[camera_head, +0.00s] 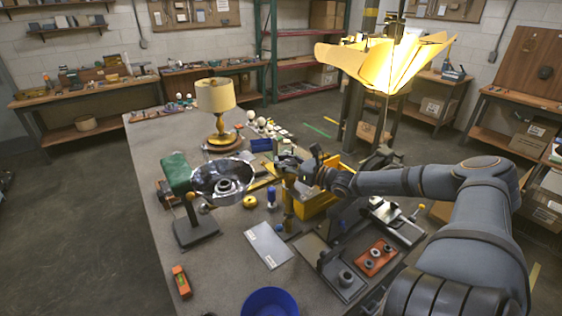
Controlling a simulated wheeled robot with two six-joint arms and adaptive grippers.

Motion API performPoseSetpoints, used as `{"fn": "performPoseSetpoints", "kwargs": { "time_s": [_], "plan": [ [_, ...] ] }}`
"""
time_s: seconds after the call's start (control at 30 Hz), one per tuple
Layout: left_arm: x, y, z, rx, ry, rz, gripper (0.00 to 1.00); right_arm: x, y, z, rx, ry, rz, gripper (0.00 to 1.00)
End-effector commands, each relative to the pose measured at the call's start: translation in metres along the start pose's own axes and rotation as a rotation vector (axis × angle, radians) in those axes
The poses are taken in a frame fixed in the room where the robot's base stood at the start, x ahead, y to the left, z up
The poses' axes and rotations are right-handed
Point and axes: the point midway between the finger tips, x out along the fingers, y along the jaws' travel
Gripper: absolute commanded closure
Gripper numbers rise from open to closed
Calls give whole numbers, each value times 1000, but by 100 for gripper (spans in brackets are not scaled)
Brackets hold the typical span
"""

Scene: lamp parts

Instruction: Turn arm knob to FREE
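My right arm comes in from the right, and its dark gripper (306,166) is over the yellow box (318,205) near the middle of the table. The fingers are small and dark against clutter, so I cannot tell whether they are open or shut. A green-backed lamp head with a shiny metal reflector (235,172) stands on a dark stand (196,232) to the left of the gripper, apart from it. A small orange ball (190,196) shows on that stand. I cannot make out which part is the arm knob, or any FREE marking. My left gripper is not in view.
A brass lamp with a cream shade (215,95) stands farther back. A bright pleated lampshade (388,62) hangs at upper right. A blue bowl (268,302), white plate (268,245), orange level (181,281) and red tray (374,257) lie nearer.

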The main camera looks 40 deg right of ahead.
Motion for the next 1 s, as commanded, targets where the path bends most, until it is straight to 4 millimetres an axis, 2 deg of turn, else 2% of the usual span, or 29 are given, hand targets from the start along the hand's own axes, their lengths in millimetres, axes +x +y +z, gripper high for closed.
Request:
{"fn": "performPoseSetpoints", "kwargs": {
  "time_s": [0.03, 0.13, 0.57, 1.0],
  "plan": [
    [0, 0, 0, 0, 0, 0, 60, 0, 0, 0, 0, 1, 0, 60],
    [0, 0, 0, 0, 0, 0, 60, 0, 0, 0, 0, 2, 0, 49],
    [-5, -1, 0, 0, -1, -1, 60, -1, -1, 1, 5, -1, -35, 49],
    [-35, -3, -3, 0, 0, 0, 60, -2, -9, 3, 11, -2, -279, 49]
  ]
}}
